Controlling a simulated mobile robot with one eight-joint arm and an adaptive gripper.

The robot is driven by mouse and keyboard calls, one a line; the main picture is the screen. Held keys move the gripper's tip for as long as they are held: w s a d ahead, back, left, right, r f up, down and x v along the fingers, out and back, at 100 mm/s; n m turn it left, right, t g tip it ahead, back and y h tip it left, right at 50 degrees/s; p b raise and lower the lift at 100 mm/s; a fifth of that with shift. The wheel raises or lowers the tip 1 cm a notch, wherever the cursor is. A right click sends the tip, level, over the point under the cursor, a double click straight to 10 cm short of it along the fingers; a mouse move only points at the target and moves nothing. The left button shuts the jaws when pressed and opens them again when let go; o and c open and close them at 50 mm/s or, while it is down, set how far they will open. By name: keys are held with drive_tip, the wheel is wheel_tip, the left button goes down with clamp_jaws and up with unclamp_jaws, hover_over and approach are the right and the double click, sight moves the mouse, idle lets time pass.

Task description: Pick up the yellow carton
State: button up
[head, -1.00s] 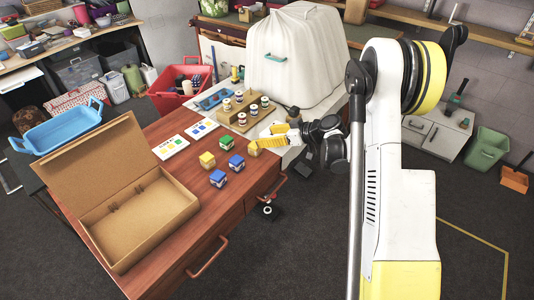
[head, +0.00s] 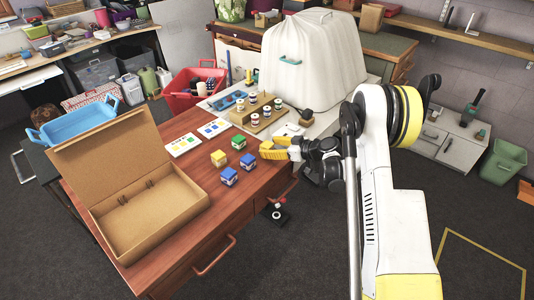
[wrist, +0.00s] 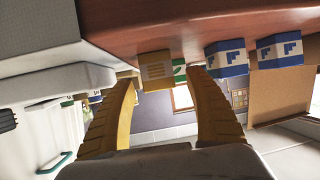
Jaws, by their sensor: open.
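My gripper (head: 272,151) is low over the right side of the wooden table in the head view, its yellow fingers pointing left. In the wrist view my gripper (wrist: 163,84) has its fingers apart. A yellow carton (wrist: 155,70) with pale lines shows between the fingertips, partly in front of a green carton (wrist: 179,73). Near the fingers in the head view, carton and fingers are hard to tell apart.
An open cardboard box (head: 180,205) takes the table's left side. A card with coloured squares (head: 183,145) lies behind the cartons. A wooden rack (head: 243,116) of spools and a white covered bulk (head: 310,50) stand at the back. The table's front right edge is bare.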

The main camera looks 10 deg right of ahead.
drive_tip(key=shift+x, duration=1)
drive_tip(key=shift+d, duration=0.1)
drive_tip(key=c, duration=1.3)
drive_tip(key=shift+o, duration=0.2)
